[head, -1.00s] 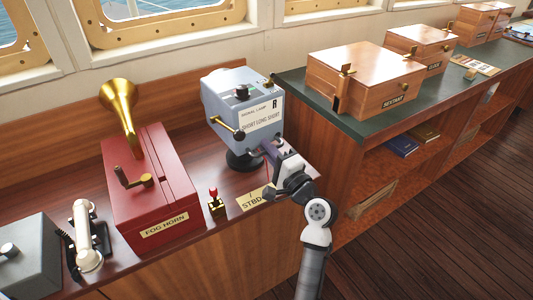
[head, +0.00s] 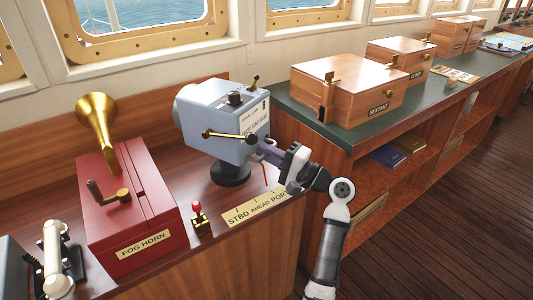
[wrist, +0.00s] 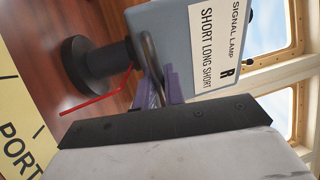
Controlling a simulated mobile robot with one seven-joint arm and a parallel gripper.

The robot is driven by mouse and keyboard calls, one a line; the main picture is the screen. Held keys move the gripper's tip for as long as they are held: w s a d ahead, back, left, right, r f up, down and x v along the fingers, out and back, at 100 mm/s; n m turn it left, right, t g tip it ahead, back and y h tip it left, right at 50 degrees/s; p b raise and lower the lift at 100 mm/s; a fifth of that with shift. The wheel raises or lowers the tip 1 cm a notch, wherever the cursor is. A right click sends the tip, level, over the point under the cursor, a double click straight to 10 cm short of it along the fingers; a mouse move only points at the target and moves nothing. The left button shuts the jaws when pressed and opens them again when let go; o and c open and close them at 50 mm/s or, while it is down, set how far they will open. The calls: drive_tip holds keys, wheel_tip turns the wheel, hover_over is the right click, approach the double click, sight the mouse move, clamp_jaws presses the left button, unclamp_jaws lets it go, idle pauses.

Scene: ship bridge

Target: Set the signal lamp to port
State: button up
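The signal lamp (head: 222,115) is a blue-grey box on a black round pedestal (head: 231,173). Its labelled face is turned to the right, toward my gripper. The wrist view shows the label (wrist: 222,45) close up. A plate (head: 257,207) reading STBD, AHEAD, PORT lies in front of it. A thin red pointer (wrist: 92,102) runs from the pedestal toward the plate's PORT end. My gripper (head: 267,152) is at the labelled side. In the wrist view its purple fingers (wrist: 160,88) close around a grey handle (wrist: 151,55) on the lamp. The fingertips' contact is partly hidden.
A red fog horn (head: 130,210) with a brass bell and crank stands left, with a small red-knobbed lever (head: 199,218) beside it. A telephone handset (head: 56,260) is farther left. Wooden boxes, one marked SEXTANT (head: 350,90), stand on the green-topped counter at right.

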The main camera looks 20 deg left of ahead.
drive_tip(key=shift+o, duration=0.2)
drive_tip(key=shift+d, duration=0.1)
drive_tip(key=b+v, duration=0.3)
drive_tip(key=v, duration=1)
drive_tip(key=shift+d, duration=0.3)
drive_tip(key=shift+f, duration=0.15)
drive_tip(key=shift+s, duration=0.15)
